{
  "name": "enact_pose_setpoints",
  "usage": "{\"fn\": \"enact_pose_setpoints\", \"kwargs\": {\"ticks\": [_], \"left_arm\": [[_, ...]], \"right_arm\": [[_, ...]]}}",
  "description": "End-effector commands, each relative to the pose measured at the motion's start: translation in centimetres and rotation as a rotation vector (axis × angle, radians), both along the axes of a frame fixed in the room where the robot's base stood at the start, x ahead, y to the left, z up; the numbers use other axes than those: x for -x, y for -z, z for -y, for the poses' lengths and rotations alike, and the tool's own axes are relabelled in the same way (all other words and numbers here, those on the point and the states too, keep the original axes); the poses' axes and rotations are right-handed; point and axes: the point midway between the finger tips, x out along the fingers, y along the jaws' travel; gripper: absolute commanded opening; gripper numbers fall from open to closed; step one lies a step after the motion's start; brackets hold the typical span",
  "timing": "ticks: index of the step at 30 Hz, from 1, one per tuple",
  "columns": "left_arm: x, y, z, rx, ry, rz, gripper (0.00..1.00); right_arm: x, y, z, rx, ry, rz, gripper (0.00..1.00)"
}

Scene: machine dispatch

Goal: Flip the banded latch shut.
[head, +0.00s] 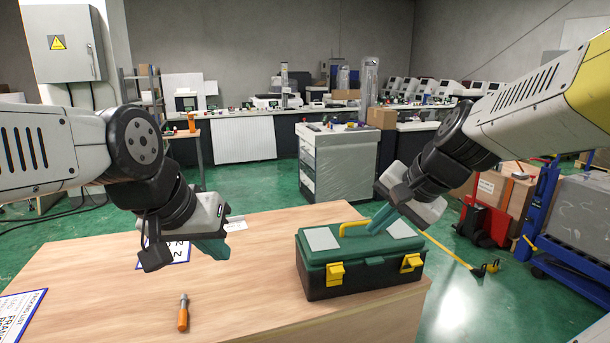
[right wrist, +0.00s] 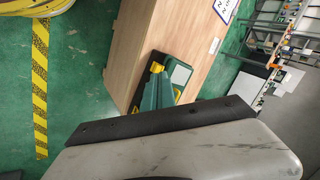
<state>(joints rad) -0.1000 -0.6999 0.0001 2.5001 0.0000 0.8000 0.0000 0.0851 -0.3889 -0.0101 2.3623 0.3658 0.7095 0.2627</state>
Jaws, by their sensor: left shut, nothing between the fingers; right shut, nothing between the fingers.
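A toolbox (head: 365,283) with a green lid and black base stands on the wooden table, lid down. Its front has two yellow latches, a left one (head: 336,273) and a right one (head: 411,262); I cannot make out a band on either, nor whether each is fastened. A yellow handle (head: 352,228) is on the lid. My right gripper (head: 376,228) is shut and empty, its teal fingers over the lid beside the handle; contact is unclear. The toolbox also shows partly in the right wrist view (right wrist: 177,73). My left gripper (head: 214,250) is shut and empty above the table, left of the toolbox.
An orange-handled screwdriver (head: 183,315) lies on the table (head: 250,295) near the front. Printed sheets lie at the left (head: 22,312) and beneath my left gripper (head: 168,254). The tabletop between screwdriver and toolbox is clear. The toolbox is close to the table's right edge.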

Motion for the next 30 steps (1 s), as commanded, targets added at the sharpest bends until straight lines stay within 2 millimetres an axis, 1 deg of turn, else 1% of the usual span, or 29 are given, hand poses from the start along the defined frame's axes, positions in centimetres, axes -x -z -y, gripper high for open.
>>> {"fn": "enact_pose_setpoints", "kwargs": {"ticks": [1,3,6,9,12,17,20,23,26,30], "left_arm": [[0.0,0.0,0.0,0.000,0.000,0.000,0.00],[0.0,0.0,0.0,0.000,0.000,0.000,0.00],[0.0,0.0,0.0,0.000,0.000,0.000,0.00],[0.0,0.0,0.0,0.000,0.000,0.000,0.00],[0.0,0.0,0.0,0.000,0.000,0.000,0.00],[0.0,0.0,0.0,0.000,0.000,0.000,0.00],[0.0,0.0,0.0,0.000,0.000,0.000,0.00],[0.0,0.0,0.0,0.000,0.000,0.000,0.00],[0.0,0.0,0.0,0.000,0.000,0.000,0.00],[0.0,0.0,0.0,0.000,0.000,0.000,0.00]], "right_arm": [[2.2,-0.6,-0.6,0.091,-0.115,0.050,0.00],[4.6,-0.8,-0.8,0.211,-0.253,0.101,0.00],[7.0,-0.8,-0.5,0.346,-0.399,0.156,0.00],[8.4,-0.7,-0.2,0.432,-0.485,0.188,0.00],[8.9,-0.6,0.0,0.471,-0.523,0.199,0.00],[8.9,-0.4,0.1,0.470,-0.526,0.189,0.00],[8.3,0.2,-0.1,0.426,-0.507,0.131,0.00],[7.1,1.5,-0.4,0.333,-0.470,0.025,0.00],[5.5,3.2,-0.8,0.200,-0.417,-0.102,0.00],[2.9,5.6,-1.2,-0.010,-0.327,-0.257,0.00]]}}
